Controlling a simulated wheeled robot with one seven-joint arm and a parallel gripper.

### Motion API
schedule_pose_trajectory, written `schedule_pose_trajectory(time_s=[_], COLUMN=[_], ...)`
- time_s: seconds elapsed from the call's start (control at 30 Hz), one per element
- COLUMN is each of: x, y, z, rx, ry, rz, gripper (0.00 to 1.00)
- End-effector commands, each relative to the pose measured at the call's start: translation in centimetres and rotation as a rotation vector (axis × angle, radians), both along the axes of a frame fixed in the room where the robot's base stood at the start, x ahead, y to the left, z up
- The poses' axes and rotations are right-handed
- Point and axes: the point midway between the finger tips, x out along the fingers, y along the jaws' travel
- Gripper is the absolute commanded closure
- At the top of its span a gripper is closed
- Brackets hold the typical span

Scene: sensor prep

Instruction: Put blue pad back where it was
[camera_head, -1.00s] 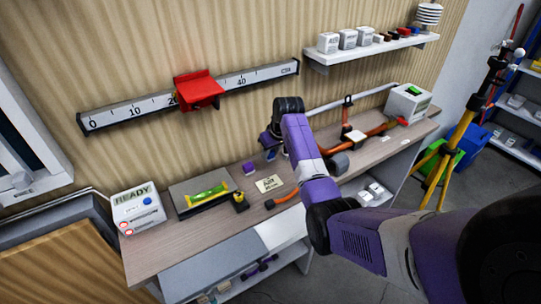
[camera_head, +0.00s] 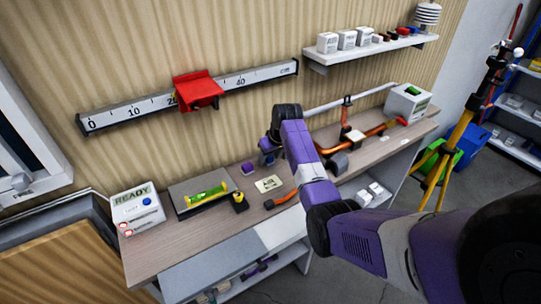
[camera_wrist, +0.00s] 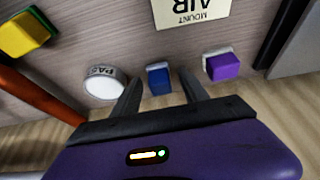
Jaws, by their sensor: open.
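The blue pad (camera_wrist: 158,79) is a small block on the wood-grain bench top in the wrist view. My gripper (camera_wrist: 160,78) is open, with one dark finger on each side of the blue pad. A gap shows between the pad and each finger; I cannot tell how far the tips are above the bench. In the head view my gripper (camera_head: 268,158) is low over the back of the bench, and the blue pad cannot be made out there.
A MOUNT AIR card (camera_wrist: 192,12) lies beyond. An orange pipe (camera_wrist: 35,95) and a yellow-green block (camera_wrist: 24,34) are at left.

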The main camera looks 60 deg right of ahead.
Motion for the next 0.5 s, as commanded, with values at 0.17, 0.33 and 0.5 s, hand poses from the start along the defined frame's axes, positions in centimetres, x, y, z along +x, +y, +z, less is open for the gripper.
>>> schedule_pose_trajectory(time_s=[0.17, 0.33, 0.5], x=[-0.3, -1.2, -2.4], y=[0.1, 0.7, 1.4], z=[1.2, 4.0, 7.3], rx=[-0.002, -0.005, -0.003], ry=[-0.002, -0.005, -0.004], rz=[0.0, -0.001, 0.0], gripper=[0.48, 0.48, 0.48])
